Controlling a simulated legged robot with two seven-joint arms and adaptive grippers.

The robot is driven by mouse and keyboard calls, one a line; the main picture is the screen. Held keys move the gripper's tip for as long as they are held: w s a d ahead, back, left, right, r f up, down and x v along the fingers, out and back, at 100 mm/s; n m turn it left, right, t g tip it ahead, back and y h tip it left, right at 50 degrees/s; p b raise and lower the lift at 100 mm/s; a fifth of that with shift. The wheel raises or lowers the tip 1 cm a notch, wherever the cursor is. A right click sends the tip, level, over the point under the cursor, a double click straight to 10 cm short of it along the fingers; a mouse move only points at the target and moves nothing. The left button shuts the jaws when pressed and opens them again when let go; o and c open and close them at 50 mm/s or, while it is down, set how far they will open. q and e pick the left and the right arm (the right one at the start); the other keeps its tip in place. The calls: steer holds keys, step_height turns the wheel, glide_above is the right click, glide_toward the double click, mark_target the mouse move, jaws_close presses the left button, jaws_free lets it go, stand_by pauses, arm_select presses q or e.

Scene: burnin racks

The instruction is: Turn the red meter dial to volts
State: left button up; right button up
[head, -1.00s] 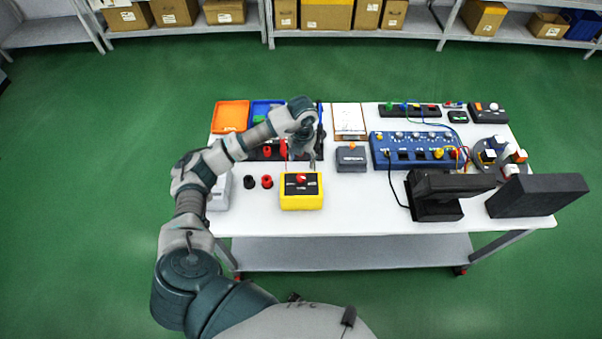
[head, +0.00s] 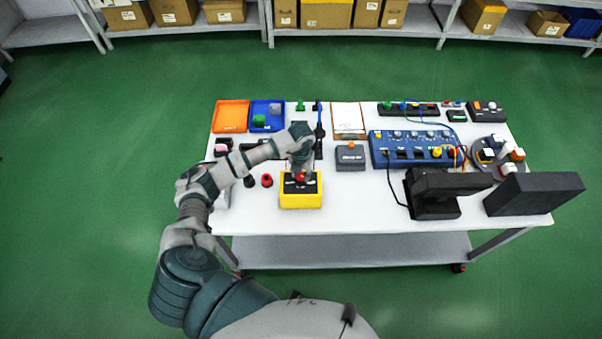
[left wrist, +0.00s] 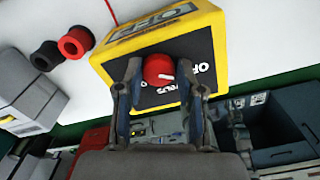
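The yellow meter (head: 301,201) stands near the front of the white table, with the red dial (head: 300,177) on its black face. In the left wrist view the dial (left wrist: 158,69) shows a white pointer mark towards the lower right. My left gripper (head: 301,166) is at the dial. In the left wrist view its two fingers (left wrist: 159,76) stand on either side of the dial, open, with narrow gaps showing. My right gripper is in neither view.
A black jack and a red jack (head: 267,181) lie left of the meter. A grey box (head: 351,158) and a blue panel (head: 413,150) with cables stand to the right. A black stand (head: 434,195) is at the front right. The table between meter and stand is clear.

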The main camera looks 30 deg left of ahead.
arm_select(q)
steer(key=shift+d, duration=0.1)
steer(key=c, duration=0.4)
jaws_close()
steer(key=shift+a+f, duration=0.1)
steer(key=shift+a, duration=0.15)
steer(key=shift+m+b, duration=0.3)
steer(key=shift+b, duration=0.05)
steer(key=m+b, duration=0.3)
steer(key=m, duration=0.1)
steer(key=shift+f+m, duration=0.15)
steer(key=shift+m, duration=0.15)
steer(key=m+b, duration=0.2)
steer(key=m, duration=0.1)
steer(key=shift+b, duration=0.3)
steer(key=shift+m+b, duration=0.85)
steer(key=shift+m, duration=0.85)
